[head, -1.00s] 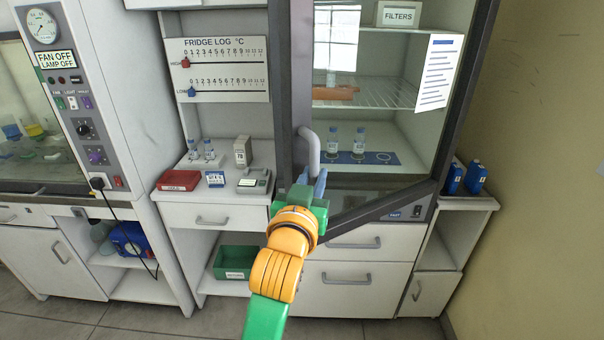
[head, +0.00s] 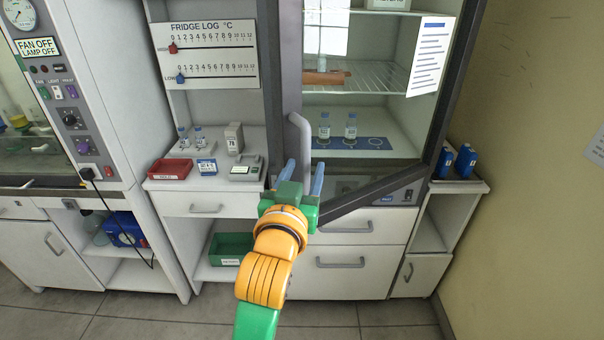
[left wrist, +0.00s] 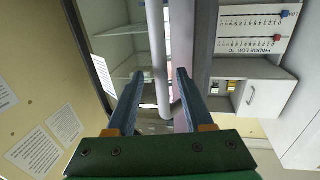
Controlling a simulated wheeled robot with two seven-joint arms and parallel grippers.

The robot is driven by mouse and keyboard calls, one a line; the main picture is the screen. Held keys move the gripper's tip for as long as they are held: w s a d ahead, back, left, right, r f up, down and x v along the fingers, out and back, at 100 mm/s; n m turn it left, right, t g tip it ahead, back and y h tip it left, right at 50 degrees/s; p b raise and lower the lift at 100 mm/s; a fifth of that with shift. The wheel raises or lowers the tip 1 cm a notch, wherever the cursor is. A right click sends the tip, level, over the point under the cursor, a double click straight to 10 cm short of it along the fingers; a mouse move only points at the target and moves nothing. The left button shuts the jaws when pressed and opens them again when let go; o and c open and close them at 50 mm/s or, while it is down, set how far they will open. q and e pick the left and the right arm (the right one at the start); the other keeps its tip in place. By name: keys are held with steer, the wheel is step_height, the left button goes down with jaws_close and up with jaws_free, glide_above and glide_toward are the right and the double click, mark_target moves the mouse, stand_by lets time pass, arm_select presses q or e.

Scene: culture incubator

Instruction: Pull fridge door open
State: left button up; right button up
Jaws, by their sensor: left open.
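The fridge door (head: 437,120) is a glass pane in a dark grey frame. Its bottom edge slants against the drawer fronts, so it appears partly open, with its left side nearer me. Its pale grey vertical handle (head: 301,140) is at the left side; it also shows in the left wrist view (left wrist: 158,45). My left gripper (head: 303,174) is open at the handle's lower part. In the left wrist view its two blue fingers (left wrist: 160,78) lie on either side of the bar, with visible gaps; contact is not evident. My right gripper is not in view.
Bottles (head: 350,127) stand behind the glass. A red tray (head: 170,169) and a small device (head: 246,168) sit on the counter left of the door. Blue containers (head: 465,161) stand on the right shelf. Drawers (head: 340,262) lie below, with open floor in front.

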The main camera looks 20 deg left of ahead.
arm_select(q)
steer(key=s, duration=0.1)
steer(key=s+p, duration=0.1)
steer(key=s, duration=0.1)
steer(key=s+d+p, duration=0.1)
steer(key=shift+s+r, duration=0.1)
steer(key=shift+s, duration=0.3)
steer(key=shift+w, duration=0.1)
